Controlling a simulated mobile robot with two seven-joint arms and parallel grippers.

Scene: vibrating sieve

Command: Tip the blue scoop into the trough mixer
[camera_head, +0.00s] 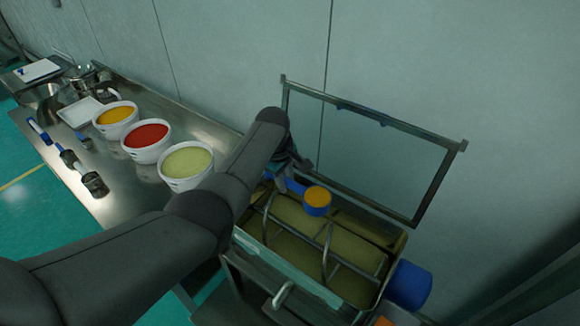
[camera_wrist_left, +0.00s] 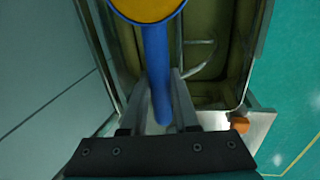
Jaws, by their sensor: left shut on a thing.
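My left gripper (camera_head: 284,176) is shut on the handle of the blue scoop (camera_head: 317,209). In the left wrist view the blue handle (camera_wrist_left: 156,62) runs between the two fingers (camera_wrist_left: 158,100). The scoop's cup holds a yellow-orange filling and looks about level, mouth up. It is above the opening of the trough mixer (camera_head: 283,277), near its back side. The trough has its framed lid (camera_head: 437,192) raised, and a metal bar agitator (camera_head: 326,248) shows inside. In the left wrist view the trough (camera_wrist_left: 246,60) lies below the scoop. My right gripper is not in view.
A steel table (camera_head: 118,193) at left carries white tubs with orange (camera_head: 116,117), red (camera_head: 147,140) and pale green (camera_head: 187,165) contents. Several brushes or scoops with blue parts (camera_head: 40,131) lie in front of them. A blue cylinder (camera_head: 409,285) sticks out at the trough's right end.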

